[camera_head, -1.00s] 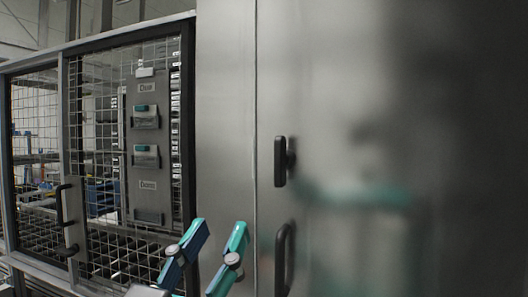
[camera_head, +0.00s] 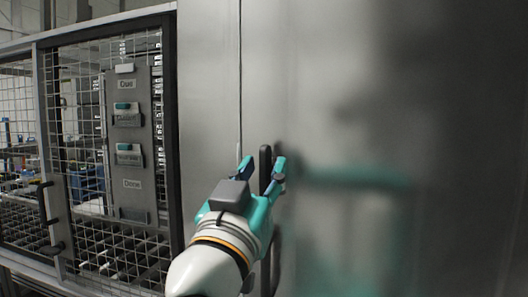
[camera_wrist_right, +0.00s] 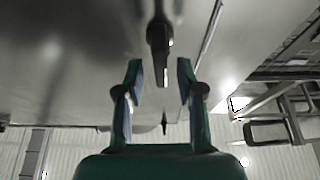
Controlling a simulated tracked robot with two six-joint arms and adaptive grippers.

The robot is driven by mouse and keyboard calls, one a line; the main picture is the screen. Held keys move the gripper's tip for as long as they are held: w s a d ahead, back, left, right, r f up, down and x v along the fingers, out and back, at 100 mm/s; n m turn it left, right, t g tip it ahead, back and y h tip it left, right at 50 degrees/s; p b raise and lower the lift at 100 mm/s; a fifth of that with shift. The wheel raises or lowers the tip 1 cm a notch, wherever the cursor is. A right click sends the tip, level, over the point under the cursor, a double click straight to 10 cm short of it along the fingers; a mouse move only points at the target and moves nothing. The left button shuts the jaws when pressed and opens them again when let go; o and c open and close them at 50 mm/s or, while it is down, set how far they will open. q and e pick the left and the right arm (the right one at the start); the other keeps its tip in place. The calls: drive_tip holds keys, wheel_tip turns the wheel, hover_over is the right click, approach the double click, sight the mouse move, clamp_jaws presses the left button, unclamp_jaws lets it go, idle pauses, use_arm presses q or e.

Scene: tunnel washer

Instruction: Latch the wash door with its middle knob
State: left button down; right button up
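The wash door (camera_head: 345,130) is a smooth grey metal panel filling the right half of the head view. Its black upright middle knob (camera_head: 265,160) shows between the fingers of my right gripper (camera_head: 262,172). In the right wrist view, the dark knob (camera_wrist_right: 158,42) hangs in the gap between the two separated fingertips (camera_wrist_right: 159,72), with space on both sides. The right gripper is open; I see no clear contact with the knob. A black lower handle (camera_head: 276,262) is partly hidden behind my right arm. My left gripper is not in view.
A mesh-fronted enclosure (camera_head: 105,130) stands to the left, with a grey labelled panel (camera_head: 128,150) behind the mesh and a dark handle (camera_head: 45,203) on its frame. A vertical seam (camera_head: 239,80) runs left of the knob. The door surface to the right is clear.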

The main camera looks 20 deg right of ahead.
drive_tip(key=shift+x, duration=1.15)
drive_tip(key=shift+a, duration=0.1)
clamp_jaws()
drive_tip(key=shift+f, duration=0.1)
